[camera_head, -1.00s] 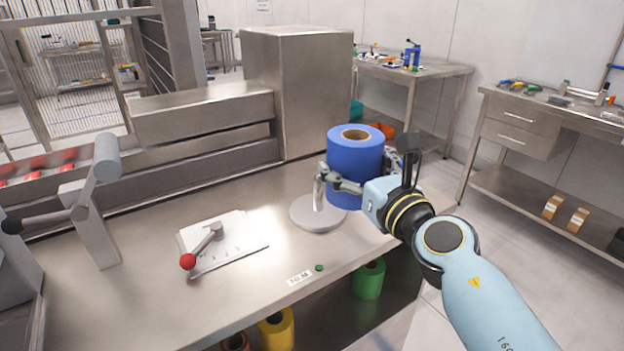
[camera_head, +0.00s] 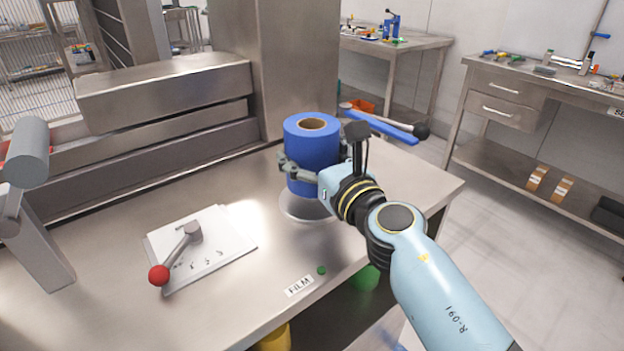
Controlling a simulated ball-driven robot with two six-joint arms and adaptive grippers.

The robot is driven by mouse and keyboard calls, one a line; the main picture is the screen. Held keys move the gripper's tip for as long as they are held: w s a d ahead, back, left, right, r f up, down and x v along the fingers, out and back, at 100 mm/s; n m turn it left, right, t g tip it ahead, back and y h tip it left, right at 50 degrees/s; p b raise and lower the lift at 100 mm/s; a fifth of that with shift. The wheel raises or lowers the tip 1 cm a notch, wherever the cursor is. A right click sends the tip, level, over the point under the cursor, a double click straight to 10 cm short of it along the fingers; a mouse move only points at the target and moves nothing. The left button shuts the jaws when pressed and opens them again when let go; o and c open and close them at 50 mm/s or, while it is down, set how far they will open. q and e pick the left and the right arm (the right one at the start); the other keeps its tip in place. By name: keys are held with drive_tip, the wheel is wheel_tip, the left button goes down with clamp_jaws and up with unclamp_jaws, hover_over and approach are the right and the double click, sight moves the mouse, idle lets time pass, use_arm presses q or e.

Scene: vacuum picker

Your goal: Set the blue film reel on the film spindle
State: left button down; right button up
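The blue film reel (camera_head: 311,143) is upright, its brown core opening facing up. My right gripper (camera_head: 306,174) is shut around the reel's lower side, with one finger showing on its left. The film spindle's round pale base (camera_head: 306,212) is on the table below the reel. The reel's lower edge appears a little above the base, whose front rim shows. The spindle's post is hidden, and I cannot tell whether it is inside the core. My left gripper is not in view.
A white plate with a red-knobbed lever (camera_head: 160,274) is left of the spindle. A FILM label (camera_head: 299,286) and green button (camera_head: 321,270) are at the front edge. A steel housing (camera_head: 285,70) stands behind. Green and yellow rolls are below the table.

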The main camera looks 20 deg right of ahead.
wheel_tip(320, 180, down, 3)
drive_tip(key=b, duration=0.2)
drive_tip(key=shift+f+b, duration=0.15)
drive_tip(key=shift+b, duration=0.2)
drive_tip(key=o, duration=1.5)
